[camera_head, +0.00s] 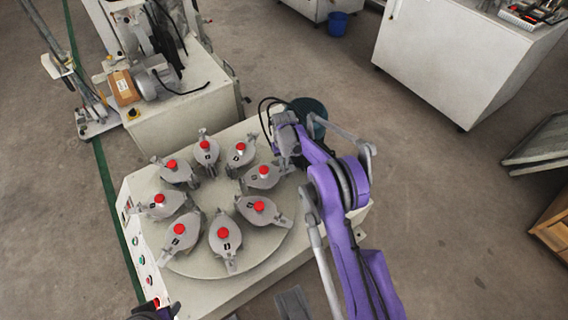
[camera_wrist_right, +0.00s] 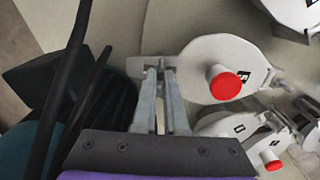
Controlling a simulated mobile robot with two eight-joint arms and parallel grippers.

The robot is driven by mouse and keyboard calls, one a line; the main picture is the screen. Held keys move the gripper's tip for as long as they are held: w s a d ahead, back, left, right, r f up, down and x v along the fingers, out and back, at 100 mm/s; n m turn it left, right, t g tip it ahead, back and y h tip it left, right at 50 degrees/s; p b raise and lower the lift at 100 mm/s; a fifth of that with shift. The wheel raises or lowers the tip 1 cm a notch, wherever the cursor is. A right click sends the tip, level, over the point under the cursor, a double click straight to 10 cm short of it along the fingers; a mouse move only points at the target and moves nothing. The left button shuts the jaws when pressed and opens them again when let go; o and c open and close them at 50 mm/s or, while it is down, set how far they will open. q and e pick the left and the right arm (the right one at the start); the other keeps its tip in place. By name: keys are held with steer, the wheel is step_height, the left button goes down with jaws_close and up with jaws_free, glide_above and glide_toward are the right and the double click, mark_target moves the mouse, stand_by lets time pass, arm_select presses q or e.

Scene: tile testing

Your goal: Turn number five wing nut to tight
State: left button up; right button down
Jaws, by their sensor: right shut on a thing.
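A round grey table (camera_head: 232,258) carries a ring of several grey pots with red knobs and wing nuts. My right gripper (camera_head: 287,160) reaches down at the back right of the ring, beside one pot (camera_head: 263,177). In the right wrist view my right gripper (camera_wrist_right: 160,75) is shut on the wing nut (camera_wrist_right: 152,63) at the outer end of a pot (camera_wrist_right: 210,60) with a red knob (camera_wrist_right: 226,86). The fingers partly hide the nut. The pot's tilted label looks like a 5, but is hard to read. A bit of my left arm (camera_head: 155,312) shows at the bottom edge; its jaws are unclear.
The table sits on a pale cabinet with buttons (camera_head: 149,281) on its left side. A dark teal bucket (camera_head: 308,113) stands close behind my right gripper. A machine bench (camera_head: 180,110) stands behind. Neighbouring pots (camera_wrist_right: 238,127) are close by.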

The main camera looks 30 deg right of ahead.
steer(key=c, duration=1)
jaws_free()
steer(key=shift+o, duration=0.2)
step_height(320, 180, up, 11)
steer(key=p, duration=0.2)
steer(key=shift+p, duration=0.3)
